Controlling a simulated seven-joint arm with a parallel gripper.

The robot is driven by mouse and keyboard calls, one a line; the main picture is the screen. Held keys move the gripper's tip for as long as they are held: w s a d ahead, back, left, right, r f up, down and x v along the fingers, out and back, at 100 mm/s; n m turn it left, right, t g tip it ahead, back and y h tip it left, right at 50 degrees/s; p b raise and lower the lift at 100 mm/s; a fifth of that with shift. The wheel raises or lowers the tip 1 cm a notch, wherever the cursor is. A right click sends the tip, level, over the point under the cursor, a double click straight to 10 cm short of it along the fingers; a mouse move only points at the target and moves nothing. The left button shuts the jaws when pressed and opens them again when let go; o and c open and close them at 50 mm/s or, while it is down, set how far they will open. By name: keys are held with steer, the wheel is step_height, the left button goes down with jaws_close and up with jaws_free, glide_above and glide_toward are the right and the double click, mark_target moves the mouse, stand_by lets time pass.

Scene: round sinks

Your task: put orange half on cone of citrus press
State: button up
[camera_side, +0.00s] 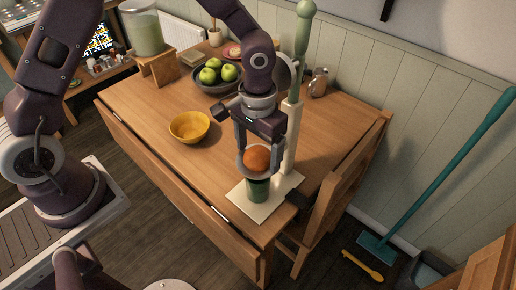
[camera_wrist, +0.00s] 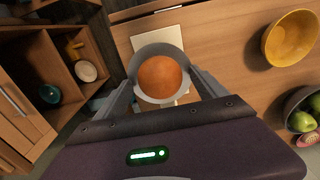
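The orange half (camera_side: 257,158) shows its rounded peel and sits low between the fingers of my gripper (camera_side: 257,150). In the wrist view the orange half (camera_wrist: 160,77) lies inside a grey round rim (camera_wrist: 157,50), with my gripper's fingers (camera_wrist: 160,88) on either side. I cannot tell whether the fingers touch the peel or stand apart from it. The citrus press has a pale base (camera_side: 240,198), a cream column (camera_side: 290,150) and a green handle (camera_side: 303,38). A dark green cup (camera_side: 257,190) stands on the base below the orange. The cone is hidden.
A yellow bowl (camera_side: 189,127) stands left of the press on the wooden table (camera_side: 160,106). A dark bowl (camera_side: 213,89) of green apples is farther back. A glass jar (camera_side: 319,82) stands behind the column. A chair (camera_side: 340,190) is against the table's right side.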

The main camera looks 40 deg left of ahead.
mark_target(258, 150)
steer(key=s+a+r+t, duration=0.1)
steer(key=s+a+r, duration=0.1)
steer(key=r, duration=0.7)
steer(key=s+a+r, duration=0.2)
steer(key=r, duration=0.7)
steer(key=s+a+r+t, duration=0.2)
steer(key=s+a, duration=0.1)
steer(key=s, duration=0.4)
steer(key=s+a+r+t, duration=0.2)
steer(key=s+a, duration=0.1)
steer(key=s, duration=0.5)
steer(key=shift+s+a+t, duration=0.2)
steer(key=shift+t, duration=0.1)
